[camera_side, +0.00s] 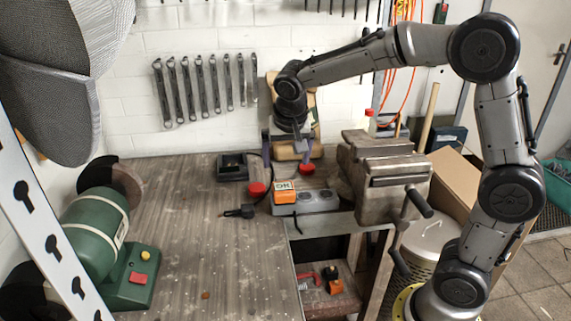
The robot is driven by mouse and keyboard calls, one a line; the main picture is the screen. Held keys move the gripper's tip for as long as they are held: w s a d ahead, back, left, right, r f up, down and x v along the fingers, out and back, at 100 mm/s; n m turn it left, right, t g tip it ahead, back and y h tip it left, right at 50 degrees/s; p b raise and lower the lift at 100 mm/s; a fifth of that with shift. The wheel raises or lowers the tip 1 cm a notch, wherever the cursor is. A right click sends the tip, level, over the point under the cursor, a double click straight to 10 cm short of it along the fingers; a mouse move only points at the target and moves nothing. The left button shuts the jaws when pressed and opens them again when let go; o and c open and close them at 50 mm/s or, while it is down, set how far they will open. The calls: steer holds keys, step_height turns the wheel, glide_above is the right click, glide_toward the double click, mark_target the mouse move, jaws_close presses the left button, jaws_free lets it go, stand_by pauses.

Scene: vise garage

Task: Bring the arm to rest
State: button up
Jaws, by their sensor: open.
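My gripper (286,163) hangs at the end of my raised, bent arm, above the back right part of the workbench (200,240). Nothing shows between the fingers. An orange block with letters on it (284,193) sits on the left end of a grey box (310,203), just below and in front of the fingers. The fingers look apart from the block, but the exact depth between them is hard to tell.
A metal vise (385,175) stands close to the right of my gripper. A green bench grinder (95,235) is at the left. A small black tray (232,167) lies behind. Wrenches (205,88) hang on the wall. The bench's middle is mostly clear.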

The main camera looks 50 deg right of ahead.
steer(key=shift+r, duration=0.1)
steer(key=s+a+r+n+t, duration=0.1)
steer(key=s+r+t, duration=0.2)
steer(key=s+r, duration=0.7)
steer(key=s+a+f+n+y, duration=0.1)
steer(key=s+a+f+n, duration=0.1)
steer(key=s+f+n, duration=0.2)
steer(key=s+a+f+n+y, duration=0.2)
steer(key=s+f+n, duration=0.2)
steer(key=s, duration=0.7)
steer(key=shift+a+f+g, duration=0.2)
steer(key=shift+g, duration=0.1)
